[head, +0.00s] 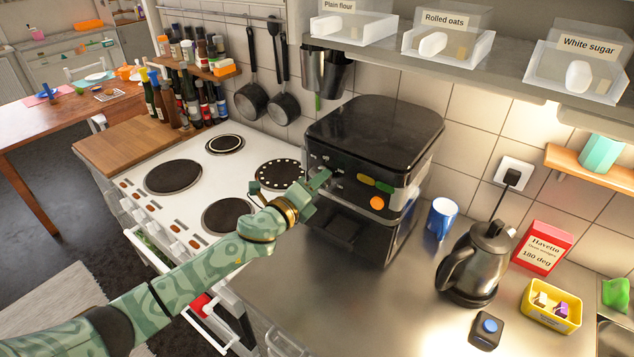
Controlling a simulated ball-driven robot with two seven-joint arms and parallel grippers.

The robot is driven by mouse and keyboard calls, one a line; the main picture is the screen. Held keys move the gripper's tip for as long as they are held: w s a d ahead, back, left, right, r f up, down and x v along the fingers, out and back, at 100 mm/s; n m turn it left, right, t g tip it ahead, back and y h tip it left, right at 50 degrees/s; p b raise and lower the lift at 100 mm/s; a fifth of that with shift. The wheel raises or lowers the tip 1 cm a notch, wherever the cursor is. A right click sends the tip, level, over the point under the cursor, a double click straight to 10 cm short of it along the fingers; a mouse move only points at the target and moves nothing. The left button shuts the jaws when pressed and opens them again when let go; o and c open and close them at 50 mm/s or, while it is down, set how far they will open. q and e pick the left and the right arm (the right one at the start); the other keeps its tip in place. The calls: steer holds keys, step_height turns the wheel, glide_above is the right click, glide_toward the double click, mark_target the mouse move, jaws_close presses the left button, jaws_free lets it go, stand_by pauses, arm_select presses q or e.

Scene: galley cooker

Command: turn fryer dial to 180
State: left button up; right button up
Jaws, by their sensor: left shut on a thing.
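The fryer (375,125) is a black box with a glossy lid, standing on the steel counter beside the cooker. Its front panel has white markings, a green, a yellow and an orange button. My left gripper (322,182) is at the left part of this panel, shut on what appears to be the fryer dial, which the fingers mostly hide. The dial's setting cannot be read. A red box (542,247) on the right of the counter carries the text "180 deg". My right gripper is not in view.
A white cooker top (200,190) with dark plates lies left of the fryer. A blue mug (441,217), a kettle (476,264), a yellow tub (549,306) and a small blue-button block (487,330) stand to the right. A shelf (470,77) overhangs behind.

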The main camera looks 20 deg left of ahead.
arm_select(q)
steer(key=shift+f, duration=0.15)
stand_by(0.3)
steer(key=o, duration=0.7)
steer(key=v, duration=1.6)
steer(key=shift+b, duration=0.35)
